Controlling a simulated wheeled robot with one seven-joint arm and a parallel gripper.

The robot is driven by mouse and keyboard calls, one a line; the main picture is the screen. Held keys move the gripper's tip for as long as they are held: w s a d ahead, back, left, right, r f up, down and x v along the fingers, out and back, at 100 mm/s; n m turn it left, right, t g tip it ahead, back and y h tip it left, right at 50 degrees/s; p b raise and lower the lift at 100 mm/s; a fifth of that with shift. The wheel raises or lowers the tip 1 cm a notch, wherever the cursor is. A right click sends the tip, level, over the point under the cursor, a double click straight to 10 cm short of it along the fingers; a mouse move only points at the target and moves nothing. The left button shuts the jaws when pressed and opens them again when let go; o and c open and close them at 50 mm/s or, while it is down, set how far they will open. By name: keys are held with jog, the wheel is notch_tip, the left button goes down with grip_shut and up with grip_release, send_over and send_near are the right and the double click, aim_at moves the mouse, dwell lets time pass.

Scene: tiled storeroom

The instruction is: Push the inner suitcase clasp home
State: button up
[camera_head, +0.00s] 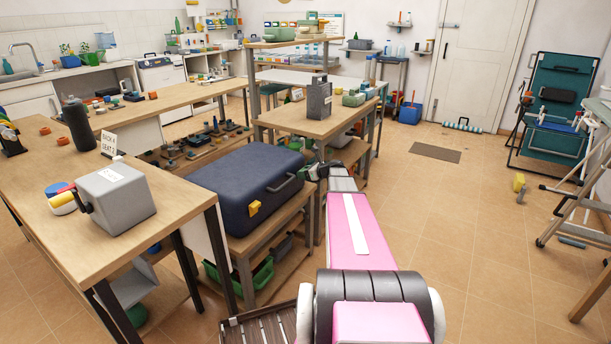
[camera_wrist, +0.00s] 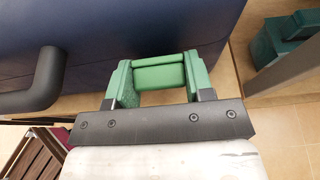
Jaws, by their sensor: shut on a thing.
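The dark blue suitcase (camera_head: 235,178) lies flat with its lid shut on a wooden bench. Its dark handle (camera_head: 285,184) is on the side facing my arm. A yellow clasp (camera_head: 254,208) is on that side, nearer the camera than the handle. My gripper (camera_head: 316,170) is at the suitcase's far end, beyond the handle. In the wrist view, my gripper (camera_wrist: 160,82) has green-sided fingers with a green block between them, apparently the inner clasp (camera_wrist: 160,76), against the blue side. The handle is just left of it. How far the clasp is pressed in cannot be told.
A grey box (camera_head: 116,200) stands on the left table. A grey box-shaped object (camera_head: 319,98) stands on the bench behind the suitcase. A stepladder (camera_head: 580,190) and a green folding chair (camera_head: 560,105) are at right. The tiled floor right of my arm is mostly free.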

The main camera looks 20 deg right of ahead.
dwell(0.3)
jog(key=o, duration=0.9)
jog(key=v, duration=1)
jog(key=shift+s+d+r, duration=0.15)
jog(key=shift+s+r, duration=0.05)
jog(key=shift+s, duration=0.1)
